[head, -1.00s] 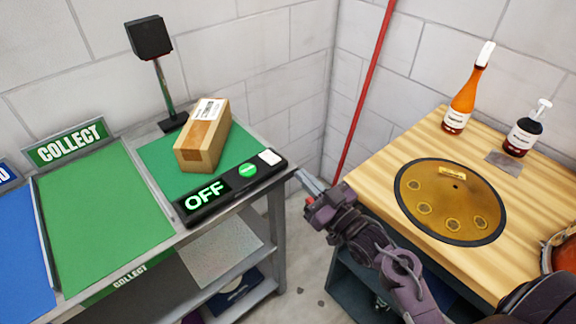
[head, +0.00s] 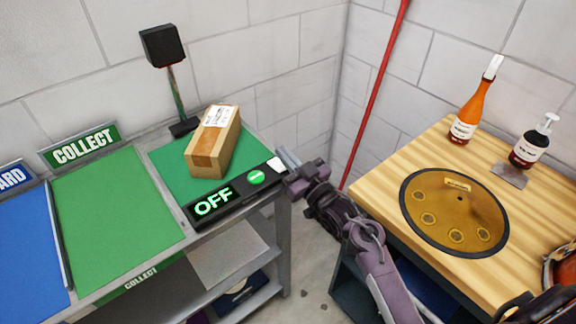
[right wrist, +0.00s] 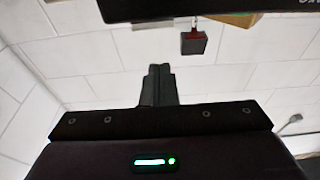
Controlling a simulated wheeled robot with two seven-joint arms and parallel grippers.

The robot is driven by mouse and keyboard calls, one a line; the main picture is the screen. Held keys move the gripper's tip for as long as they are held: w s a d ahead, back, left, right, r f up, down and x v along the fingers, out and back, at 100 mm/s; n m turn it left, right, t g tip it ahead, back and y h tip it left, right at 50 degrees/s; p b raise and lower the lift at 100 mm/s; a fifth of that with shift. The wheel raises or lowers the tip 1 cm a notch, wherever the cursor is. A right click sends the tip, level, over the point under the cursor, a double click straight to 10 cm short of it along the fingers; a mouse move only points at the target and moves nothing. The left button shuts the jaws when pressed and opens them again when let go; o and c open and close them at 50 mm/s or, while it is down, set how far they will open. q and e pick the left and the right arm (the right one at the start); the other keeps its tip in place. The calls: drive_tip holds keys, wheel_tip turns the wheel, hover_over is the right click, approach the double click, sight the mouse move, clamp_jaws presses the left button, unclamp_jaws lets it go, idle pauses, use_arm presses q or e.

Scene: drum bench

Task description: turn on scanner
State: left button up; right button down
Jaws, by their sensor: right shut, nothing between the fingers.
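The scanner's black control bar (head: 232,199) lies along the front of the green scan mat (head: 168,166) and its display reads OFF in green. My left gripper is out of view.
A cardboard box (head: 206,151) with a label lies on the scan mat. A green COLLECT mat (head: 115,215) and a blue mat (head: 28,245) are to the left. A wooden bench (head: 430,160) at right holds a golden drum (head: 455,210) and two bottles. A floor gap separates the benches.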

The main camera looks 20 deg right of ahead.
drive_tip(key=f, duration=0.2)
drive_tip(key=s+f, duration=0.1)
drive_tip(key=f, duration=0.1)
drive_tip(key=shift+d, duration=0.15)
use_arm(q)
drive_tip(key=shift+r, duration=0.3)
use_arm(e)
drive_tip(key=shift+w+f, duration=0.1)
